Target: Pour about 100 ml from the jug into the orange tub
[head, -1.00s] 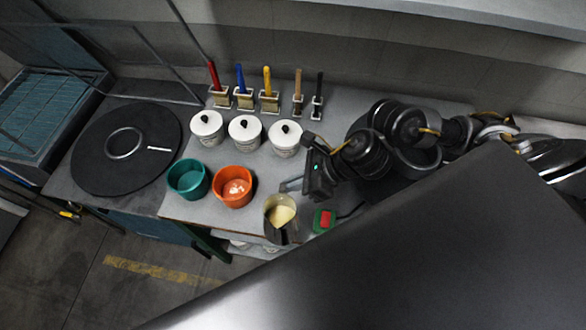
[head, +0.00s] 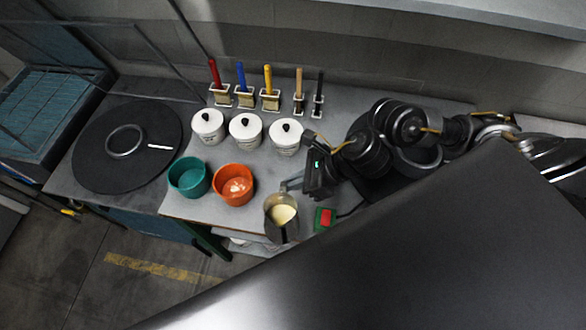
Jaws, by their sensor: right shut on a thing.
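The metal jug (head: 282,228) holds a cream-coloured liquid. It is near the table's front edge, just right of the orange tub (head: 233,199), and looks about upright. I cannot tell whether it touches the table. The orange tub is open, with a pale patch inside. My right gripper (head: 291,186) reaches in from the right and is shut on the jug at its handle side, behind the jug. The fingertips are small and partly unclear. My left gripper is not in view.
A teal tub (head: 188,189) stands just left of the orange tub. Three white lidded canisters (head: 246,133) stand behind, with several upright-handled brushes (head: 241,98) beyond. A red-and-green switch box (head: 325,218) is close right of the jug. A round black plate (head: 100,165) lies left.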

